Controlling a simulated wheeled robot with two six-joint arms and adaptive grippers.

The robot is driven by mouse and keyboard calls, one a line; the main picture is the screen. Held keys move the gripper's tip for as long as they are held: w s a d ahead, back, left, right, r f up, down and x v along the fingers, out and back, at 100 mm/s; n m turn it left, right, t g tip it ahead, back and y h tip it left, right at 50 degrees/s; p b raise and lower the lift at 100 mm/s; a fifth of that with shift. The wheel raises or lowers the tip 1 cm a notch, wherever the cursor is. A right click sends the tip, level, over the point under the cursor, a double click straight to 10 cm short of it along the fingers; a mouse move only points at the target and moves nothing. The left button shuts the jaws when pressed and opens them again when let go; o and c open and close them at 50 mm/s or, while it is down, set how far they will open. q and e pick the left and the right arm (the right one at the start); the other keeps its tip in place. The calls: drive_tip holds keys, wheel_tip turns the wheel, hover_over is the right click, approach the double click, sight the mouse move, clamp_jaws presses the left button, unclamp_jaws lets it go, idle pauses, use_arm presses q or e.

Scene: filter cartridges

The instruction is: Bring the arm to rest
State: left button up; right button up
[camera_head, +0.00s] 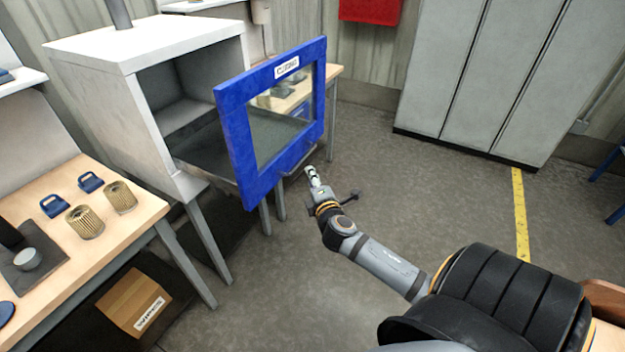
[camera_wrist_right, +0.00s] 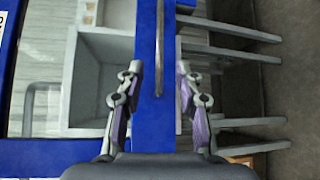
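My right arm (camera_head: 385,268) reaches in from the lower right in the head view. Its gripper (camera_head: 311,176) is beside the lower edge of a blue-framed door with a window (camera_head: 238,150). The door stands open on a white cabinet (camera_head: 150,42). In the right wrist view the two fingers of the gripper (camera_wrist_right: 159,75) are apart. The door's thin bar handle (camera_wrist_right: 159,35) appears between them, and neither finger visibly touches it. The gap in depth is hard to tell. My left arm and gripper are not in view.
A wooden bench (camera_head: 130,235) at left holds two ribbed filter cartridges (camera_head: 85,222), two blue parts (camera_head: 54,206) and a dark plate (camera_head: 30,275). A cardboard box (camera_head: 135,302) is below. Grey lockers (camera_head: 480,75) stand at the back right. The floor right of the door is open.

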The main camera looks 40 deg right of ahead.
idle(0.4)
drive_tip(key=s+d+f+m+g+y, duration=0.1)
drive_tip(key=s+f+m+g, duration=0.3)
drive_tip(key=f, duration=0.8)
drive_tip(key=s+f+m+g+y, duration=0.1)
drive_tip(key=s+f, duration=0.4)
drive_tip(key=f, duration=0.6)
drive_tip(key=s+d+f+m+g, duration=0.1)
drive_tip(key=s+f+m+g, duration=0.3)
drive_tip(key=f, duration=0.8)
drive_tip(key=s+a+f+m+g+y, duration=0.1)
drive_tip(key=s+a+f, duration=0.3)
drive_tip(key=s, duration=0.6)
drive_tip(key=s+a+f+m+g+y, duration=0.1)
drive_tip(key=s+a+f+m+g, duration=0.1)
drive_tip(key=s+a+f, duration=0.3)
drive_tip(key=s+a+f+m+g+y, duration=0.1)
drive_tip(key=s+a+f, duration=0.3)
drive_tip(key=s+f, duration=0.5)
drive_tip(key=s+m, duration=0.1)
drive_tip(key=s, duration=0.4)
drive_tip(key=shift+s+a+f+m+g+y, duration=0.15)
drive_tip(key=shift+s+f+m+g+y, duration=0.15)
drive_tip(key=shift+s+m+g, duration=0.1)
